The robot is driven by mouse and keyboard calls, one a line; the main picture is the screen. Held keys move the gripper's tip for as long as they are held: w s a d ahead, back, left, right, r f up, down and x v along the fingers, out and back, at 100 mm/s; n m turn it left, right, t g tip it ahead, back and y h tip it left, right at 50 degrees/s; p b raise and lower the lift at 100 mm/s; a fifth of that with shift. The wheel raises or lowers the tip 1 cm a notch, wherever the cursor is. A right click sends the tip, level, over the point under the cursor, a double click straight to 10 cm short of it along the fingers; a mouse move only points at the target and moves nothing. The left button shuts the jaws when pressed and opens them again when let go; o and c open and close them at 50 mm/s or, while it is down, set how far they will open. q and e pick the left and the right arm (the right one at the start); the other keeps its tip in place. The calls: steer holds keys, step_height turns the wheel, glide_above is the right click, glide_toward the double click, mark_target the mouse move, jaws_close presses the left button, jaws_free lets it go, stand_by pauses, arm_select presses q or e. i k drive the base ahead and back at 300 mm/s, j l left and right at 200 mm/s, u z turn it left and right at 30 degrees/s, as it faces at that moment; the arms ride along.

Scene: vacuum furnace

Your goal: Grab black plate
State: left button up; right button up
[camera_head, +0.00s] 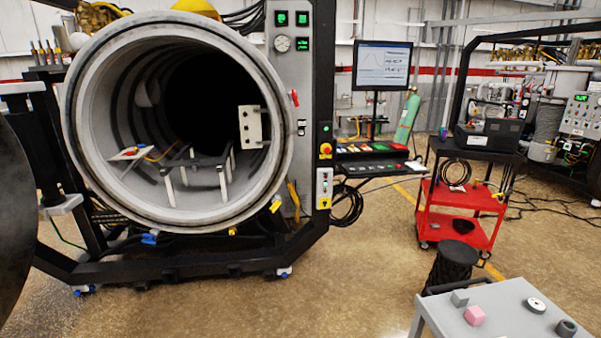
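No separate black plate shows clearly in the head view. A dark flat rack (199,161) on pale legs stands inside the open round furnace chamber (88,118). A small dark object (463,227) lies on the lower shelf of the red cart (461,201); I cannot tell whether it is a plate. Neither of my grippers is in view.
A grey table (508,312) at bottom right holds a grey block (459,298), a pink block (474,316), a pale disc (535,305) and a dark round piece (566,328). A black stool (455,258) stands behind it. Open floor (345,275) lies between furnace and table.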

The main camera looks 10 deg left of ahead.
mark_target(193, 160)
steer(key=i+j+z, duration=0.1)
steer(key=i+j, duration=0.15)
steer(key=j, duration=0.45)
steer(key=i+j+z, duration=0.15)
steer(key=j, duration=0.6)
steer(key=i+j+z, duration=0.1)
steer(key=i+j, duration=0.2)
steer(key=j, duration=0.45)
steer(key=i+j+z, duration=0.15)
steer(key=j, duration=0.6)
steer(key=i+j+z, duration=0.1)
steer(key=j, duration=0.7)
steer(key=i+j+z, duration=0.15)
steer(key=j, duration=0.65)
steer(key=i+j+z, duration=0.1)
steer(key=j, duration=0.7)
